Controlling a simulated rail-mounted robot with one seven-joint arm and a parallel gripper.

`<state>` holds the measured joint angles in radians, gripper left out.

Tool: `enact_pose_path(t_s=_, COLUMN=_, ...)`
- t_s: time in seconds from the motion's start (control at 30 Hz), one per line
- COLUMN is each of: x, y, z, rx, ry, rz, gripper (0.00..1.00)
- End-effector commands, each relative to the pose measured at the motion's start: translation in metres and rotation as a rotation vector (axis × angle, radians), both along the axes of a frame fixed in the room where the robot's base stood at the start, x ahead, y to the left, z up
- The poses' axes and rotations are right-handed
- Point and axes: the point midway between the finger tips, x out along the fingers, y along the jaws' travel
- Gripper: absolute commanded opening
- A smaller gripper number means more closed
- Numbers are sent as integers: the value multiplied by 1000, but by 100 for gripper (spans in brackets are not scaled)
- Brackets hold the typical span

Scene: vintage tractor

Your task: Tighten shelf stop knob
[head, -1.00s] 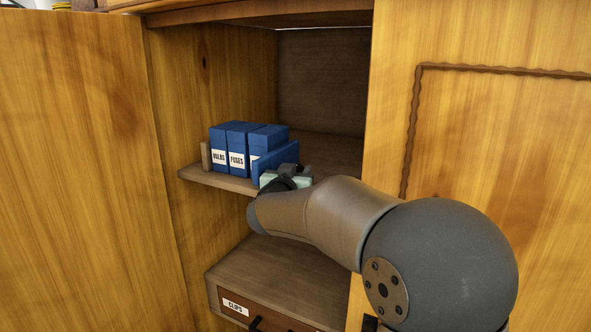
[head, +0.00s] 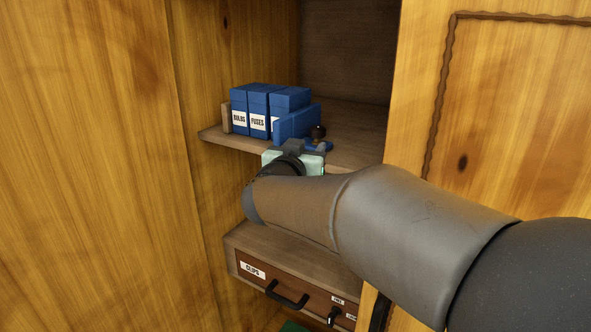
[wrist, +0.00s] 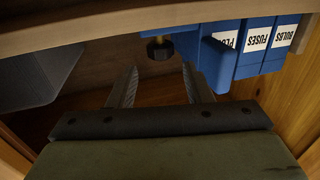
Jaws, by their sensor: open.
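The shelf stop knob (head: 319,132) is small and dark, on a blue stop (head: 318,146) at the right end of the box row. In the wrist view, the knob (wrist: 160,48) hangs beside the blue stop, dark with a brassy part. My gripper (wrist: 160,70) is open and empty in the wrist view. Its two fingers point at the knob, one to each side in the picture, and the knob appears just beyond the tips. In the head view, my wrist hides most of the fingers; I cannot tell the exact gap.
Blue boxes labelled BULBS and FUSES (head: 258,110) stand on the wooden shelf (head: 222,137), held between a wooden end and the stop. Below is a CLIPS drawer (head: 262,283) with a black handle. Cabinet walls (head: 490,120) close in on both sides.

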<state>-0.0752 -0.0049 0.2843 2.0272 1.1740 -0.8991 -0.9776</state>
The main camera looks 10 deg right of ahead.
Motion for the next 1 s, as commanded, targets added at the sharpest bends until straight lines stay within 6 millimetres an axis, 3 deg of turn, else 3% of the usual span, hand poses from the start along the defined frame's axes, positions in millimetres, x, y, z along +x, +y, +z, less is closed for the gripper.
enact_pose_path(t_s=0.2, x=-44, y=21, z=-1, rx=0, ry=-3, rz=2, gripper=45)
enact_pose_path(t_s=0.4, x=-64, y=31, z=0, rx=0, ry=-2, rz=1, gripper=45)
enact_pose_path(t_s=0.83, x=-68, y=33, z=0, rx=0, ry=0, rz=3, gripper=45)
enact_pose_path(t_s=1.0, x=-62, y=41, z=-8, rx=13, ry=11, rz=139, gripper=45)
